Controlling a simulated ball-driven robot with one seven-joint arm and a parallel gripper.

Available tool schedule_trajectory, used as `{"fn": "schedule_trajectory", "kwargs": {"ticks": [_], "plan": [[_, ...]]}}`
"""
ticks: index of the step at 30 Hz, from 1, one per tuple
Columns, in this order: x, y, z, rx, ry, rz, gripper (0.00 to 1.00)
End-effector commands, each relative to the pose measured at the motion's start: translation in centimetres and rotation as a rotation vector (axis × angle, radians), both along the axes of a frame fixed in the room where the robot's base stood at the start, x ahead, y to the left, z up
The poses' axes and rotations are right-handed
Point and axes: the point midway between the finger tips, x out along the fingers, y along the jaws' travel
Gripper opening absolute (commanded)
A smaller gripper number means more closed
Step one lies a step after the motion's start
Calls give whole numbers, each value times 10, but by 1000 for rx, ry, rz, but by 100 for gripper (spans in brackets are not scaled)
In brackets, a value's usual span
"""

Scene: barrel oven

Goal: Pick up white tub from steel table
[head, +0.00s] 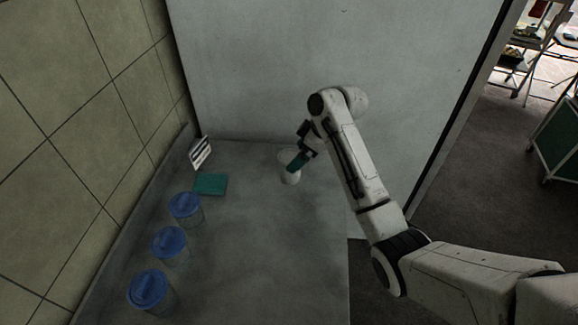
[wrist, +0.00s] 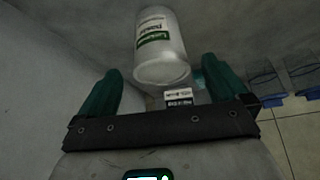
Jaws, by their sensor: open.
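The white tub (head: 289,168) stands on the steel table (head: 250,240) toward its back, near the wall. In the wrist view the white tub (wrist: 161,47) shows a green label and lies ahead of and between the two green fingers. My gripper (head: 298,161) reaches down beside the tub, and its dark green fingers partly cover the tub in the head view. In the wrist view my gripper (wrist: 166,84) is open, with a gap between its fingers and no visible grip on the tub.
Several clear containers with blue lids (head: 170,242) stand along the table's left side. A green box (head: 211,184) and a small white sign (head: 200,152) are left of the tub. A tiled wall (head: 85,110) bounds the left, a pale wall the back.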

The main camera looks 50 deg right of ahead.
Motion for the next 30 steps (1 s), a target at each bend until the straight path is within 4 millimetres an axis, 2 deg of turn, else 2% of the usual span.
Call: {"fn": "schedule_trajectory", "kwargs": {"ticks": [5,15,23,30], "plan": [[6,3,-10,1,3,1,100],[26,13,-45,0,1,0,100],[26,13,-47,-1,1,0,100],[26,13,-47,-1,0,0,77]]}}
